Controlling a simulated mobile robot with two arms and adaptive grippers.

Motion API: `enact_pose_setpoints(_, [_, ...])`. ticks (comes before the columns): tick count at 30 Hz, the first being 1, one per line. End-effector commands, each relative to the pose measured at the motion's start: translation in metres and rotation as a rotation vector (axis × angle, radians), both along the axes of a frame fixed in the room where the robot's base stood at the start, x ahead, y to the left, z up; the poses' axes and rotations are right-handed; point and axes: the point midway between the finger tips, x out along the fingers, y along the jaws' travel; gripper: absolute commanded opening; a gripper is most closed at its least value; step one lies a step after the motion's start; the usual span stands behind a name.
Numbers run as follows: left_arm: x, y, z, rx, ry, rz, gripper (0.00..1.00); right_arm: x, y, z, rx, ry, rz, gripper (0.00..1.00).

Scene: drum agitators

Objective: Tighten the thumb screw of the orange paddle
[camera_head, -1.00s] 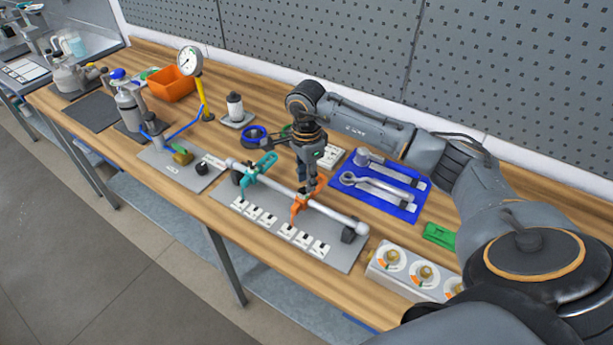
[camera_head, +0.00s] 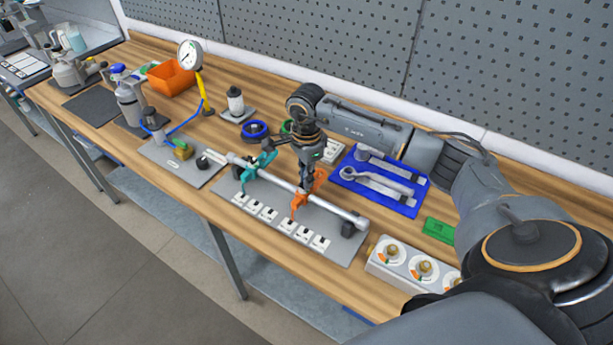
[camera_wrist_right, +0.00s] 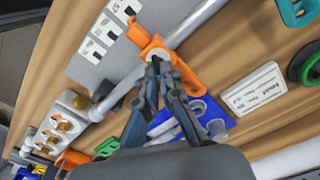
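The orange paddle (camera_head: 298,203) is clamped around a grey horizontal shaft (camera_head: 340,213), right of the teal paddle (camera_head: 250,175). In the right wrist view the orange paddle (camera_wrist_right: 139,36) has its hub just ahead of my fingertips. My right gripper (camera_head: 304,188) points down at this hub from above; it also shows in the wrist view (camera_wrist_right: 155,64). Its fingertips are nearly together at the hub, closed on what appears to be the thumb screw. The screw itself is mostly hidden between them. My left gripper is not in view.
The shaft rests on black supports over a grey plate (camera_head: 228,188) with several white labelled cards. A blue tool tray (camera_head: 344,182) with wrenches lies behind right. A box with knobs (camera_head: 377,268) stands at the front right.

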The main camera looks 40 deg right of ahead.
Motion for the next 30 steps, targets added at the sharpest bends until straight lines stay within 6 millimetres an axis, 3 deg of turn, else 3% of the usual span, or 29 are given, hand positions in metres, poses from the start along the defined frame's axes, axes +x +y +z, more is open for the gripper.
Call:
enact_pose_setpoints(11, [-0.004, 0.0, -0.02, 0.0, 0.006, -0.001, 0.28, -0.001, -0.001, -0.002, -0.001, -0.002, -0.196, 0.0])
enact_pose_setpoints(30, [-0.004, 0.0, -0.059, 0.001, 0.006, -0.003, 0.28, -0.004, 0.002, 0.0, 0.0, -0.005, -0.793, 0.0])
